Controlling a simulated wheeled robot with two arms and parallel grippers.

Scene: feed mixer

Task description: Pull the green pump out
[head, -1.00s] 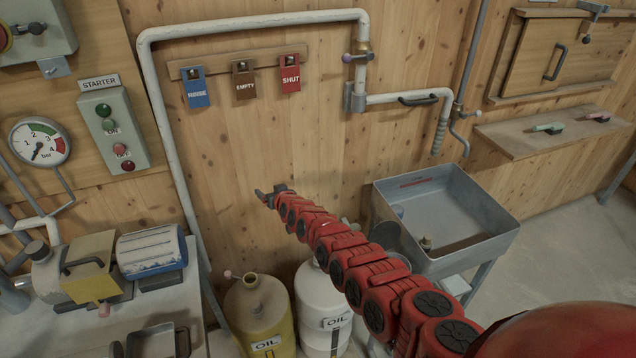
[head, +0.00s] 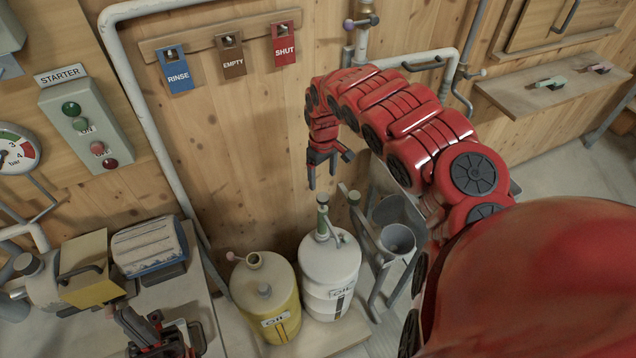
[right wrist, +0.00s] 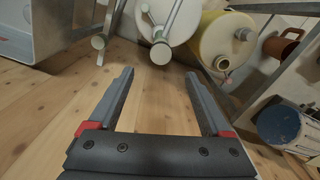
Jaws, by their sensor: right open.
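The green pump (head: 322,222) stands upright in the top of the white oil drum (head: 330,267), its slim shaft and greenish top rising from the lid. My right gripper (head: 322,180) is open and empty, pointing down just above the pump top and apart from it. In the right wrist view its open fingers (right wrist: 158,78) show with nothing between them, and the white drum (right wrist: 185,22) lies beyond the tips. My left gripper (head: 152,340) is low at the left over the bench; its fingertips are unclear.
A yellow oil drum (head: 265,297) stands left of the white one. A grey funnel (head: 397,240) on a metal stand is close on the right. The wooden wall (head: 240,150) is behind, with hanging signs and a pipe. My right arm hides much of the sink.

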